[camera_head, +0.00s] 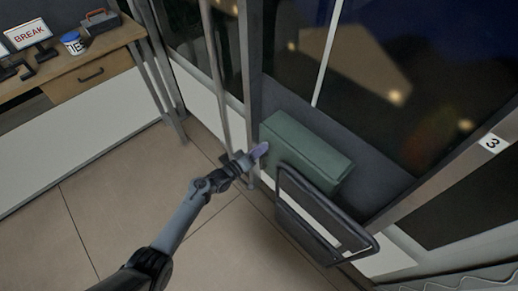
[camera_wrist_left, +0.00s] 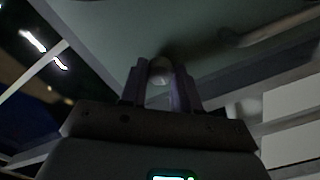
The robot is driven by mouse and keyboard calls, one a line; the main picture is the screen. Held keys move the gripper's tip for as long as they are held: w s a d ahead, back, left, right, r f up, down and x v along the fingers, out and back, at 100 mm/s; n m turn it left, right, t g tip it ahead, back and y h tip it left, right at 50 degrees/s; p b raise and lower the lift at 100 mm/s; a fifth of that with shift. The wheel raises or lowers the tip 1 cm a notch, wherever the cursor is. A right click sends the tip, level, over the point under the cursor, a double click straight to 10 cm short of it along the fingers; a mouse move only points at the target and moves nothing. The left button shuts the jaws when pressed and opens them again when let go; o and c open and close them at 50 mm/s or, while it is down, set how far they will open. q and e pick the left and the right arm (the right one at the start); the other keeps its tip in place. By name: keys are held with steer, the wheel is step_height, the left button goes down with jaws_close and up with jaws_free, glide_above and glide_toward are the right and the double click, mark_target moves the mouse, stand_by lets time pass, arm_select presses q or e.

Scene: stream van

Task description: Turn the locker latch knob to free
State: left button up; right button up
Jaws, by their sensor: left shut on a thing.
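The locker (camera_head: 306,152) is a dark green box fixed low by the tall dark glass panels, right of centre in the head view. Its green face also fills the upper part of the left wrist view (camera_wrist_left: 215,28). My left gripper (camera_head: 260,150) reaches the locker's left side. In the left wrist view its two fingers (camera_wrist_left: 160,84) stand on either side of a small rounded pale knob (camera_wrist_left: 160,70), the latch knob, and are shut on it. The knob is hidden in the head view. Its turn angle cannot be read. My right gripper is in neither view.
A dark metal frame (camera_head: 330,215) juts out below and in front of the locker. A vertical pole (camera_head: 216,75) stands left of my gripper. The tiled floor (camera_head: 105,205) is clear.

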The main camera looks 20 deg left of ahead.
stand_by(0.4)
arm_select(q)
steer(key=o, duration=1.1)
steer(key=shift+c, duration=0.2)
steer(key=p+v, duration=0.3)
steer(key=v, duration=0.8)
